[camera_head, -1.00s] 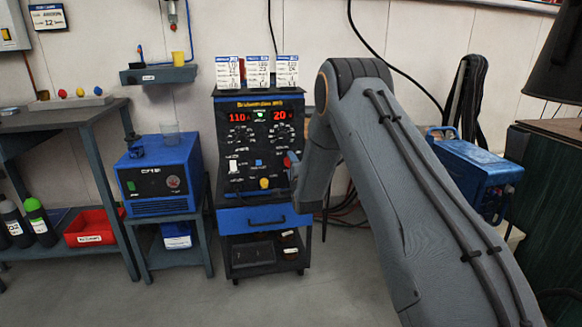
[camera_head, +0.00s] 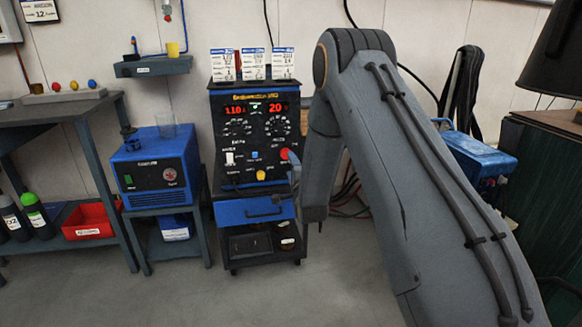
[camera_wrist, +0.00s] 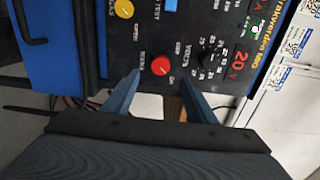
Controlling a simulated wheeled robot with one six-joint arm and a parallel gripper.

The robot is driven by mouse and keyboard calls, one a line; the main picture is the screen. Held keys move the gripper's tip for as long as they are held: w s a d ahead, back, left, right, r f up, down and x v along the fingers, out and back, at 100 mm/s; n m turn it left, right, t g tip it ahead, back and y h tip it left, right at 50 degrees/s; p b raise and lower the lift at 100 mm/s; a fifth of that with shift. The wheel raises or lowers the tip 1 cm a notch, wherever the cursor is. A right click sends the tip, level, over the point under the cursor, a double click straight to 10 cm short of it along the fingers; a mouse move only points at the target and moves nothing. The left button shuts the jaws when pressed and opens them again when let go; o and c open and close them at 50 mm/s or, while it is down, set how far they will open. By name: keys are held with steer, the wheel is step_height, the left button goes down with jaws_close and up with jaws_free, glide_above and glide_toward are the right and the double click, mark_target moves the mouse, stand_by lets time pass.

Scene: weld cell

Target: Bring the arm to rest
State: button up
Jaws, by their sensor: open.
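My arm (camera_head: 385,150) reaches from the lower right toward the front of a black and blue welding power source (camera_head: 255,135). My gripper (camera_wrist: 158,88) is open and empty in the wrist view, its two blue-grey fingers apart. The red knob (camera_wrist: 161,65) of the panel shows just beyond and between the fingertips; I cannot tell whether they touch it. In the head view the red knob (camera_head: 285,154) is beside my arm, which hides most of the gripper. The displays read about 110 and 20.
The welder stands on a cart with a blue drawer (camera_head: 255,210). A blue machine (camera_head: 155,175) stands on a low stand to its left, beside a grey workbench (camera_head: 60,115). Another blue unit (camera_head: 478,155) is behind my arm on the right. The floor (camera_head: 190,290) in front is clear.

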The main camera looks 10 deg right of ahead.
steer(key=s+a+r+n+g+y, duration=0.1)
steer(key=s+a+r+n+g, duration=0.2)
steer(key=s+a+n+g, duration=0.45)
steer(key=s+a+r+n+g+y, duration=0.1)
steer(key=s+a+r+n+g, duration=0.2)
steer(key=s, duration=0.8)
steer(key=s+r+n+g, duration=0.15)
steer(key=s+n, duration=0.25)
steer(key=s, duration=0.7)
steer(key=s+r+n+g+h, duration=0.1)
steer(key=s+n+g, duration=0.2)
steer(key=s, duration=0.9)
steer(key=s+r+n+g, duration=0.1)
steer(key=s+n+g, duration=0.25)
steer(key=s, duration=0.75)
steer(key=s+d+r+m+h+p, duration=0.1)
steer(key=d+r+p, duration=0.9)
steer(key=p, duration=1)
steer(key=shift+s+d+r+m, duration=0.2)
steer(key=shift+s+r+m, duration=0.05)
steer(key=shift+r+m, duration=0.6)
steer(key=shift+f+t, duration=0.1)
steer(key=shift+t, duration=0.15)
